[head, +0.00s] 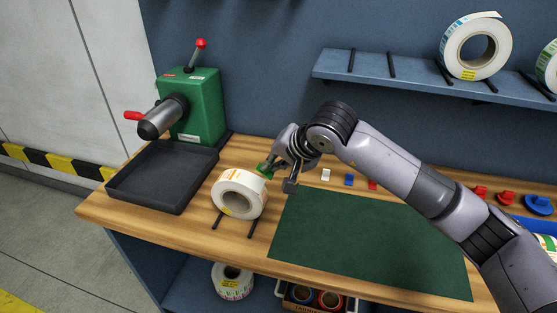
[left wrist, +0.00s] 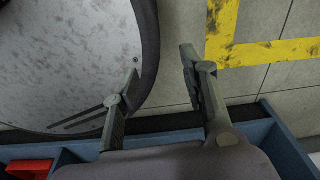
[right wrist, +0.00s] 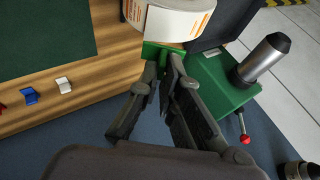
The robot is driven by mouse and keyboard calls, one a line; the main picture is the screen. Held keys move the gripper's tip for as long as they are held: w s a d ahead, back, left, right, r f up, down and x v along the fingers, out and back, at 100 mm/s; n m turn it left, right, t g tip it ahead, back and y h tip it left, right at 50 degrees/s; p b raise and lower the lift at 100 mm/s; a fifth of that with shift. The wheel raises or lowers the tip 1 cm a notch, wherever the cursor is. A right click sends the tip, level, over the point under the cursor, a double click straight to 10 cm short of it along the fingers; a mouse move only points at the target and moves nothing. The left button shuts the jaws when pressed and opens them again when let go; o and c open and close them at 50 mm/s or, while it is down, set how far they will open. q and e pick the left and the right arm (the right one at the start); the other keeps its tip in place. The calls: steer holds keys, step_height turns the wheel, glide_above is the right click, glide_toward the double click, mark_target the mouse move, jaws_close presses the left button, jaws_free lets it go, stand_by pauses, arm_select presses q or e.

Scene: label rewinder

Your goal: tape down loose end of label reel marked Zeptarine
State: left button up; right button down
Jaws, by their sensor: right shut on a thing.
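A white label reel (head: 238,195) with orange print and a yellow sticker stands on two dark rods on the wooden bench; its name is too small to read. My right gripper (head: 276,175) is just right of and behind this reel, shut on a small green tab (head: 265,170). In the right wrist view the green tab (right wrist: 163,54) lies between the fingertips, close against the reel (right wrist: 168,17); whether they touch is unclear. My left gripper (left wrist: 160,68) is open and empty over the floor, outside the head view.
White (head: 325,175), blue (head: 349,180) and red (head: 373,185) tabs lie behind the green mat (head: 370,240). A green rewinder (head: 198,105) and black tray (head: 155,190) stand left. Other reels sit on the upper shelf (head: 405,82) and below the bench. The mat is clear.

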mark_target(264, 174)
steer(key=shift+w+a+f, duration=0.1)
steer(key=shift+a+f, duration=0.25)
steer(key=shift+f, duration=0.2)
steer(key=shift+w+a+f+b, duration=0.15)
steer(key=shift+a+f+b, duration=0.25)
steer(key=shift+f, duration=0.25)
steer(key=shift+w+a+f+b, duration=0.15)
steer(key=shift+a+f+b, duration=0.25)
steer(key=shift+f+b, duration=0.25)
arm_select(q)
steer(key=f, duration=0.3)
steer(key=shift+s+d+b, duration=0.3)
steer(key=shift+s, duration=0.1)
arm_select(e)
steer(key=shift+w+a+f, duration=0.1)
steer(key=shift+a+f, duration=0.1)
steer(key=shift+a, duration=0.05)
arm_select(q)
steer(key=shift+a+f+b, duration=0.1)
steer(key=shift+f+b, duration=0.5)
steer(key=shift+b, duration=0.05)
arm_select(e)
steer(key=shift+a+f, duration=0.2)
steer(key=shift+f, duration=0.3)
steer(key=c, duration=1.7)
jaws_free()
steer(key=shift+r, duration=0.1)
